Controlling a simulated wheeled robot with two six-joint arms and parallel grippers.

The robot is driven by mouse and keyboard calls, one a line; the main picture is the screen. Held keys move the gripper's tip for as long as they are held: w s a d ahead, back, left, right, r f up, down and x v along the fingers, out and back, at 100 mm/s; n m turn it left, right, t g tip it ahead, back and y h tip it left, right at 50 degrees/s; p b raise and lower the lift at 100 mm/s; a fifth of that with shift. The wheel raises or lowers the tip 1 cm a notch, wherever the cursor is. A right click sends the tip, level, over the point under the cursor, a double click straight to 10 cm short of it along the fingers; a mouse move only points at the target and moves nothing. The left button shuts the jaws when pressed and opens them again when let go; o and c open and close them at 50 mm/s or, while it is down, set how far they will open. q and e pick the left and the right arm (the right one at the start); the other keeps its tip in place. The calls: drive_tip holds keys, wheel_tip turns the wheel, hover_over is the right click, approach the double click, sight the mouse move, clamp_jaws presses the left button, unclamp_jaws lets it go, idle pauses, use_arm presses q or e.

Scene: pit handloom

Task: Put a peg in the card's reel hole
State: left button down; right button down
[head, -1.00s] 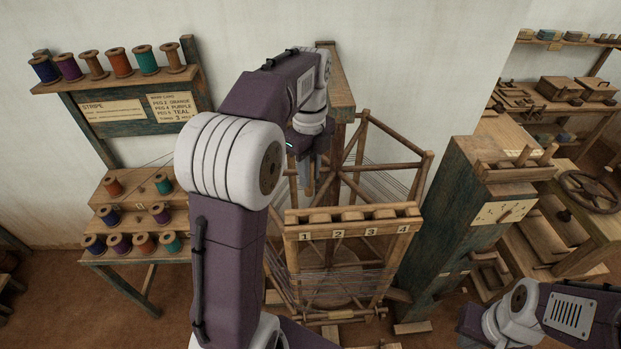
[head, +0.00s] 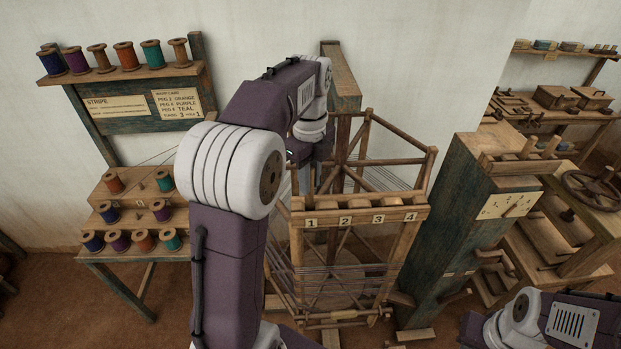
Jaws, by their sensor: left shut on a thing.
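The warp card (head: 178,104) on the board at the left reads pegs 2 orange, 4 purple and 6 teal, turns 3, and hole 1. The wooden reel (head: 360,160) stands in the middle, with a front rail (head: 362,216) numbered 1 to 4. My left gripper (head: 306,185) points down just behind the rail's left end, near number 1. It is shut on what looks like a peg, mostly hidden by the fingers and rail. I cannot tell whether the peg touches the hole. My right gripper is outside the view; only its arm shows at bottom right.
A green post (head: 450,230) with a dial (head: 508,205) and a tray of upright pegs (head: 535,152) stands right of the reel. A spool stand (head: 140,215) is at the left, below a spool shelf (head: 125,74). A handwheel bench is at the far right.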

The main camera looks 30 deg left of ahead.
sight(312, 193)
use_arm(q)
drive_tip(key=shift+s+f, duration=0.2)
drive_tip(key=shift+f, duration=0.35)
drive_tip(key=f+b, duration=0.1)
drive_tip(key=w+f+b, duration=0.1)
drive_tip(key=shift+w+f, duration=0.2)
drive_tip(key=shift+f, duration=0.1)
drive_tip(key=shift+f+b, duration=0.3)
drive_tip(key=shift+f, duration=0.05)
drive_tip(key=shift+s+f, duration=0.1)
drive_tip(key=shift+f, duration=0.1)
drive_tip(key=shift+s+f+b, duration=0.15)
drive_tip(key=shift+s+b, duration=0.1)
drive_tip(key=shift+b, duration=0.05)
drive_tip(key=shift+w, duration=0.15)
drive_tip(key=c, duration=1.2)
unclamp_jaws()
drive_tip(key=shift+w, duration=0.1)
